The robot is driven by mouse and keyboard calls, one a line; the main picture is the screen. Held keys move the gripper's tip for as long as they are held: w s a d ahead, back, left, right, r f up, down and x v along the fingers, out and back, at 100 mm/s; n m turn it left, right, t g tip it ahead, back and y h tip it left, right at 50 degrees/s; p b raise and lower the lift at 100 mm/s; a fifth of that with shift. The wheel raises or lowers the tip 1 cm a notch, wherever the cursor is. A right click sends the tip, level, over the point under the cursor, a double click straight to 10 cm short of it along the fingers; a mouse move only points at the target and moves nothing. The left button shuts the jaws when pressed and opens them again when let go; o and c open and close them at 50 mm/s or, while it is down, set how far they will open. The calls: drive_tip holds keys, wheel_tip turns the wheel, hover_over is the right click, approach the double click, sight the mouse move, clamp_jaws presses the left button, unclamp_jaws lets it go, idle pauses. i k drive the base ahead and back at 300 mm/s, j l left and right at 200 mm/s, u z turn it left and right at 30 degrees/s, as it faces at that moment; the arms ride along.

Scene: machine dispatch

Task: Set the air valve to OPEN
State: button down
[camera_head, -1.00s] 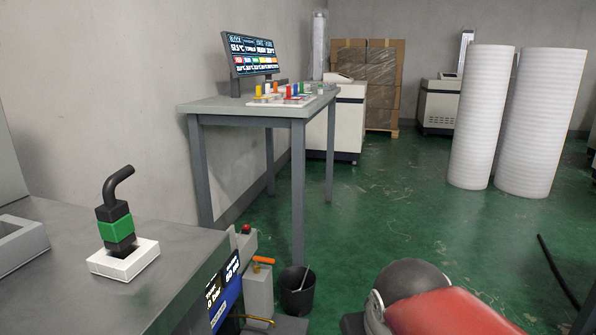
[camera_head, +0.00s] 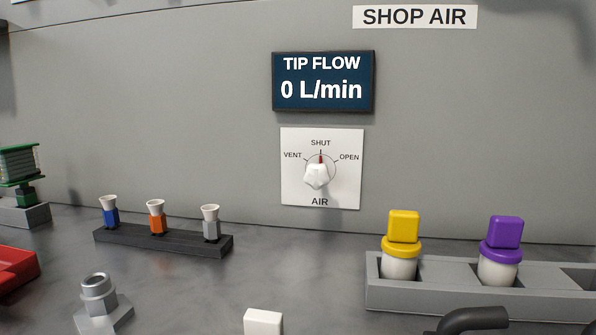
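The air valve (camera_head: 317,176) is a white knob on a white square plate labelled AIR, fixed to the grey upright panel. The plate is marked VENT at the left, SHUT at the top and OPEN at the right. The red pointer mark stands at SHUT. Above it a dark display (camera_head: 323,81) reads TIP FLOW 0 L/min, and a sign (camera_head: 415,17) reads SHOP AIR. My gripper is not in view.
A dark rack (camera_head: 165,241) with blue, orange and grey nozzles stands left of the valve. A grey tray (camera_head: 445,300) holds yellow-capped and purple-capped pieces at the right. A metal fitting (camera_head: 98,297) and white block (camera_head: 263,321) are in front. The bench directly below the valve is clear.

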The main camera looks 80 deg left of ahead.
sight(318, 176)
drive_tip(key=u, duration=0.95)
drive_tip(key=j+u, duration=0.1)
drive_tip(key=u, duration=1.3)
drive_tip(key=i+u, duration=0.1)
drive_tip(key=u, duration=0.35)
drive_tip(key=k+z, duration=0.4)
drive_tip(key=k, duration=0.8)
drive_tip(key=i+l, duration=0.15)
drive_tip(key=i, duration=0.8)
